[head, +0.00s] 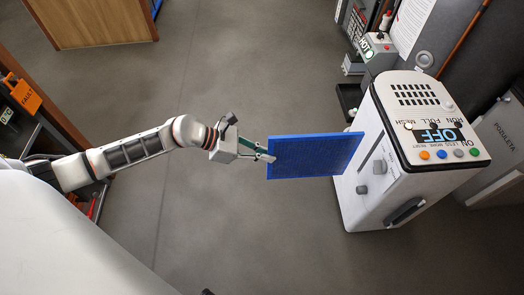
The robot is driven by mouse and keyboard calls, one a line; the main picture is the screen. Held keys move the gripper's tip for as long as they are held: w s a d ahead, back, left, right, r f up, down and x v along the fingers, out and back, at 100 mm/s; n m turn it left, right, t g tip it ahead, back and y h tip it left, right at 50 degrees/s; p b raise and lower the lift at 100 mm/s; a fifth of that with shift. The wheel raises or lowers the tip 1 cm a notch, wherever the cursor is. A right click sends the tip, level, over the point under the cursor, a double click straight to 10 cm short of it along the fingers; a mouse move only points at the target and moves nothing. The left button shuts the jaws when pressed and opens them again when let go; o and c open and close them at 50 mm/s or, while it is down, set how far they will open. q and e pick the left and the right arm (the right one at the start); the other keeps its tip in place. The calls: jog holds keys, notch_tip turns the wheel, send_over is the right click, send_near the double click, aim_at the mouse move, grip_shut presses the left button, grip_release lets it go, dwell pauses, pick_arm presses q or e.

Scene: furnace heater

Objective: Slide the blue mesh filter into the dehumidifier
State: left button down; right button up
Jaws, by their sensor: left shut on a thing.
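The blue mesh filter (315,155) is a flat blue panel held out in the middle of the head view. My left gripper (262,153) is shut on its left edge. My right gripper is out of view.
A wooden cabinet (98,22) is at the top left. A dark shelf with an orange FAULT tag (25,97) is at the left. A grey unit marked POZULETA (500,130) stands right of the dehumidifier. Grey floor (245,70) is clear between them.

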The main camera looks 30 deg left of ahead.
pick_arm(q)
jog(key=w+d, duration=0.2)
jog(key=d, duration=0.1)
jog(key=shift+w+d+r+p, duration=0.1)
jog(key=shift+w+d+p, duration=0.1)
jog(key=shift+d+p, duration=0.1)
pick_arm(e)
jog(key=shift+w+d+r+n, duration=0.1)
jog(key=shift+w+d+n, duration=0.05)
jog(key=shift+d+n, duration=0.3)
pick_arm(q)
jog(key=shift+d, duration=0.1)
dwell(0.3)
jog(key=shift+w+d+p, duration=0.15)
jog(key=shift+w+d, duration=0.5)
jog(key=shift+d, duration=0.25)
jog(key=shift+w+d+p, duration=0.15)
jog(key=shift+w+d, duration=0.45)
jog(key=shift+d, duration=0.3)
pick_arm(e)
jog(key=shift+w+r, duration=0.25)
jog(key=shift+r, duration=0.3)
